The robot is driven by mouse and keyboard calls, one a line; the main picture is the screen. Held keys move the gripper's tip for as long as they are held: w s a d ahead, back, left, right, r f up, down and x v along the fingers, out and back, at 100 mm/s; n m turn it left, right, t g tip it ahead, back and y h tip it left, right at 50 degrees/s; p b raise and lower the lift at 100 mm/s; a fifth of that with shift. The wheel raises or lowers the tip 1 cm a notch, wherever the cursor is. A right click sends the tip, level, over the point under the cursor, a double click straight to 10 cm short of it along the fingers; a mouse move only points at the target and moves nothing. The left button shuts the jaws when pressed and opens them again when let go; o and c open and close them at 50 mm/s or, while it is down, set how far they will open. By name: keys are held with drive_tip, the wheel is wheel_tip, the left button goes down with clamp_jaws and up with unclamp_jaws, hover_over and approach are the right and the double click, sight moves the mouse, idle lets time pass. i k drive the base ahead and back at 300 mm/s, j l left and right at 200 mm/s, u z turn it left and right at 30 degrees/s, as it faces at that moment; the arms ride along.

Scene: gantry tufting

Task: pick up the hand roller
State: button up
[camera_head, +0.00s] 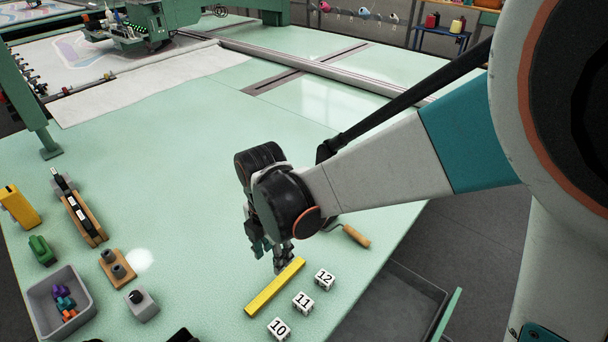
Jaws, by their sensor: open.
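The hand roller (355,237) lies on the pale green table to the right of my gripper. Its orange-brown wooden handle points toward the lower right, and part of its thin metal frame shows. Its roller end is hidden behind my wrist. My gripper (270,258) is open and points down, with its fingers just left of the roller. I see nothing between the fingers. I cannot tell how high the fingertips are above the table.
A yellow bar (275,288) and white numbered blocks (303,302) lie in front of my gripper. A grey bin (60,305) with small coloured pieces stands at the lower left, near a wooden tool holder (84,215). The table's right edge passes just beyond the roller. The table's middle is clear.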

sight(355, 234)
drive_tip(key=k+l+z, duration=0.6)
drive_tip(key=l, duration=0.25)
